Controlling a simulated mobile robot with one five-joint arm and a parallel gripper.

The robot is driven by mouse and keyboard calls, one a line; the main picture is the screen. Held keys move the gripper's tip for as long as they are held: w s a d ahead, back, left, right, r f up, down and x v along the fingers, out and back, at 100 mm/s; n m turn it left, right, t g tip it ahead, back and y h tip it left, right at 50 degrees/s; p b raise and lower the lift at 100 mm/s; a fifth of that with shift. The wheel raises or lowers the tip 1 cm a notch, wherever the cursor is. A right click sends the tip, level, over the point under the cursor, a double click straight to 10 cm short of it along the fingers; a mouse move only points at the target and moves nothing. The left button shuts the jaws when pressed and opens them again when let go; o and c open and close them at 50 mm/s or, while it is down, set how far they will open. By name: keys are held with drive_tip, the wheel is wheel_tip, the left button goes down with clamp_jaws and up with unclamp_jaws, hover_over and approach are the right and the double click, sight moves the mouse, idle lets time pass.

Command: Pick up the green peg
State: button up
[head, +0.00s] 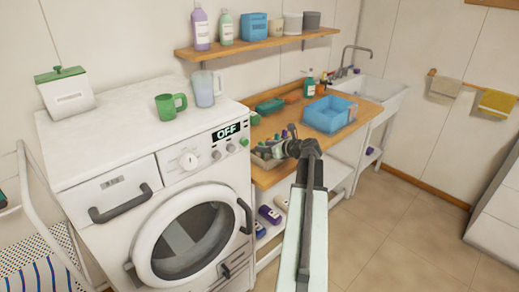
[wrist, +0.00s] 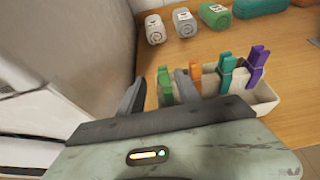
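The green peg (wrist: 164,88) stands upright at the left end of a small cream tray (wrist: 266,99) in the wrist view. Orange (wrist: 194,78), teal (wrist: 226,72) and purple (wrist: 256,66) pegs stand in a row to its right. My gripper (wrist: 160,80) is open, with one finger to the left of the green peg and the other between it and the orange peg. The peg's lower part is hidden by my gripper body. In the head view my gripper (head: 285,146) is over the tray at the worktop's front left, hiding part of it.
The wooden worktop (head: 268,128) holds a blue basin (head: 329,115) and a green item (head: 270,106). White, grey and green rolled items (wrist: 184,22) lie behind the pegs. The white washing machine (head: 120,150) rises close on the left. Floor is clear at right.

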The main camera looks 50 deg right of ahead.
drive_tip(key=x, duration=0.2)
drive_tip(key=b+x, duration=0.1)
drive_tip(key=x, duration=0.1)
drive_tip(key=b+x, duration=0.1)
drive_tip(key=x, duration=0.2)
drive_tip(key=shift+d, duration=0.3)
drive_tip(key=shift+s, duration=0.15)
drive_tip(key=shift+c, duration=0.7)
clamp_jaws()
